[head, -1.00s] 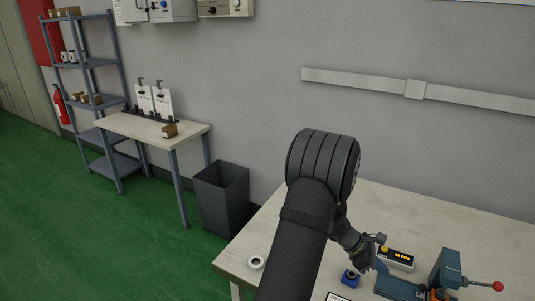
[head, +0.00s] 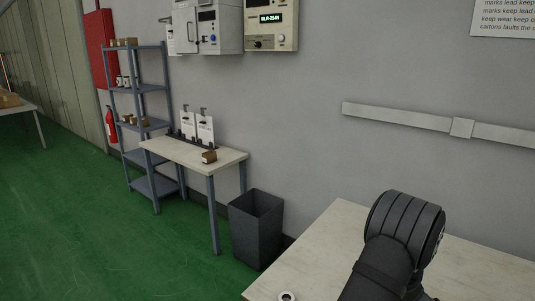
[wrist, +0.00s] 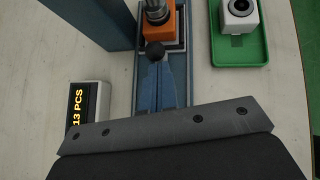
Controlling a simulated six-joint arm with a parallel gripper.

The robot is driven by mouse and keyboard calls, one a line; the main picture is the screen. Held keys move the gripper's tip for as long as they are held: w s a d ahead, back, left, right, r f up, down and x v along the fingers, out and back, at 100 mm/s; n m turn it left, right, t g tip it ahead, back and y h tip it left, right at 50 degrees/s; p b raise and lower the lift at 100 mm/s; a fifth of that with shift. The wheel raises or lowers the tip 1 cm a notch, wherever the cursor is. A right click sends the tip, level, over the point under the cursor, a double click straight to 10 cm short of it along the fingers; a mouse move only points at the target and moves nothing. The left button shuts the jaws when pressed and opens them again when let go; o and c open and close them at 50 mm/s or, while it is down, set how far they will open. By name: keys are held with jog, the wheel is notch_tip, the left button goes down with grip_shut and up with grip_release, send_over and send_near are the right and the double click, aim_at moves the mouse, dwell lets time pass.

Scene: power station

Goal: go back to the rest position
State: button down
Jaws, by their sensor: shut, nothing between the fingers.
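My gripper (wrist: 160,66) shows in the wrist view with its two narrow fingers together and nothing between them. It is over the blue base of a press (wrist: 121,30), with the fingertips close to a dark round knob (wrist: 153,50) in the picture; I cannot tell whether they touch. In the head view my dark arm rises at the lower right, and the gripper itself is out of the picture.
An orange block (wrist: 162,24) sits at the press. A counter (wrist: 89,108) reading 13 PCS is to the left, a green tray (wrist: 240,50) with a light part to the right. The head view shows the worktable (head: 325,235), a bin (head: 256,228), a side table (head: 180,152) and shelving (head: 150,123).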

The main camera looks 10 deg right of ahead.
jog(key=w+a, duration=0.2)
jog(key=a, duration=0.1)
jog(key=w+a, duration=0.1)
jog(key=shift+a+r, duration=0.15)
jog(key=shift+r, duration=0.1)
jog(key=v, duration=0.8)
jog(key=x, duration=0.8)
jog(key=shift+s+f, duration=0.1)
jog(key=s+d, duration=0.2)
jog(key=d, duration=0.2)
jog(key=shift+s+f, duration=0.15)
jog(key=shift+s, duration=0.25)
jog(key=shift+w, duration=0.2)
jog(key=w+a, duration=0.6)
jog(key=a, duration=0.1)
jog(key=w+a, duration=0.4)
jog(key=shift+w+a+f, duration=0.1)
jog(key=shift+f, duration=0.25)
jog(key=v, duration=1)
jog(key=shift+f, duration=0.1)
